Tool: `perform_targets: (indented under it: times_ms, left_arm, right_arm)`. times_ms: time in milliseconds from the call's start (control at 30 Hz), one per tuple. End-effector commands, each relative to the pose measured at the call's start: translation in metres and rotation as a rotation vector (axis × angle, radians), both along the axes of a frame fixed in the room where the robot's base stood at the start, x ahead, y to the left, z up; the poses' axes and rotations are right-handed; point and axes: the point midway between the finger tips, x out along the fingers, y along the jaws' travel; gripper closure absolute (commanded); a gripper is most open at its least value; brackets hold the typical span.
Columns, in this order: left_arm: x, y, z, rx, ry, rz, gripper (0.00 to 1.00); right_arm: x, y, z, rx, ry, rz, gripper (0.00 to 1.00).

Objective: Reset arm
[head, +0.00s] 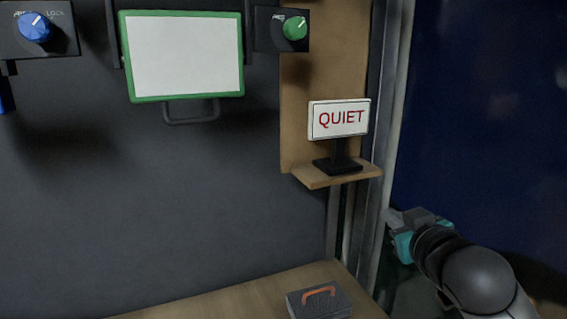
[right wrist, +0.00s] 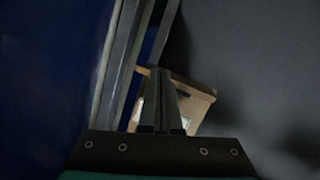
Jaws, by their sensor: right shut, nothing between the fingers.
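My right gripper (head: 392,217) is at the lower right of the head view, in front of the metal door frame and below and right of the small shelf. In the right wrist view its two fingers (right wrist: 161,100) are together with nothing between them. They point toward the wooden shelf (right wrist: 197,103), which shows behind them with part of a white sign partly hidden. My left gripper does not show in either view.
A QUIET sign (head: 339,119) stands upright on the wooden shelf (head: 322,178). A green-framed whiteboard (head: 185,55) hangs between a blue knob (head: 35,27) and a green knob (head: 295,28). A grey case with an orange handle (head: 320,300) lies on the wooden counter (head: 245,295). Dark blue space is at right.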

Motion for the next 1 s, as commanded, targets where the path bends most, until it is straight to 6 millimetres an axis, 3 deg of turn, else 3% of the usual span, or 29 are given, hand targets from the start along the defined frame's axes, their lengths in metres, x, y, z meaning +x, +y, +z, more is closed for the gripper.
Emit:
perform_targets:
  times_ms: [33, 100, 267, 400, 600, 867, 900, 1000]
  left_arm:
    - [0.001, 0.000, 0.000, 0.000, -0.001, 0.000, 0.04]
    - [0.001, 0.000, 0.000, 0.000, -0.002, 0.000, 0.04]
    - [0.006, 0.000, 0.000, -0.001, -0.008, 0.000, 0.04]
    - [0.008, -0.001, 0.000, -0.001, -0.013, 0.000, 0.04]
    - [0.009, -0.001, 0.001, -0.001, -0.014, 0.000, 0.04]
    - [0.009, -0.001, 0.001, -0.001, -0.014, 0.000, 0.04]
    - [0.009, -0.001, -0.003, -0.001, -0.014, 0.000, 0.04]
    - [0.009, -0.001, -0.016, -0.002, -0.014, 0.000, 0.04]
  right_arm:
    - [-0.012, 0.005, -0.032, 0.009, 0.072, -0.002, 1.00]
    - [-0.029, 0.009, -0.068, 0.014, 0.161, -0.007, 1.00]
    - [-0.080, 0.018, -0.145, 0.026, 0.370, -0.023, 1.00]
    - [-0.135, 0.024, -0.202, 0.038, 0.557, -0.039, 1.00]
    - [-0.214, 0.029, -0.256, 0.050, 0.791, -0.062, 1.00]
    - [-0.299, 0.034, -0.292, 0.064, 1.021, -0.088, 1.00]
    - [-0.304, 0.034, -0.301, 0.063, 1.041, -0.089, 1.00]
    - [-0.295, 0.034, -0.338, 0.058, 1.045, -0.088, 1.00]
